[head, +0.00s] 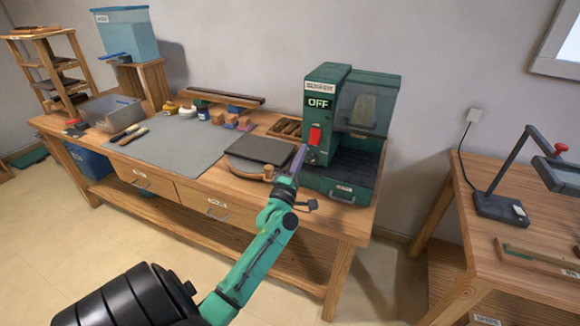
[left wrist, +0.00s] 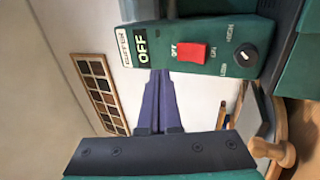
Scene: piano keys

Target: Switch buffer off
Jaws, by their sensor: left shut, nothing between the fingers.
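The green buffer machine (head: 368,85) stands at the right end of the workbench, with a sign reading OFF on its front. Its red switch (head: 315,135) sits below the sign. In the left wrist view the red switch (left wrist: 192,51) lies between small OFF and ON labels, beside a black knob (left wrist: 246,56). My left gripper (head: 301,149) is shut and empty, just below and left of the switch. Its purple fingers (left wrist: 160,76) show together in the wrist view, apart from the switch in that picture. My right gripper is not in view.
A dark slab (head: 259,149) lies left of the buffer, near my gripper. A grey mat (head: 165,145) covers the bench's middle. A second table with a lamp (head: 500,205) stands to the right, across a floor gap. A compartment tray (left wrist: 98,92) shows in the wrist view.

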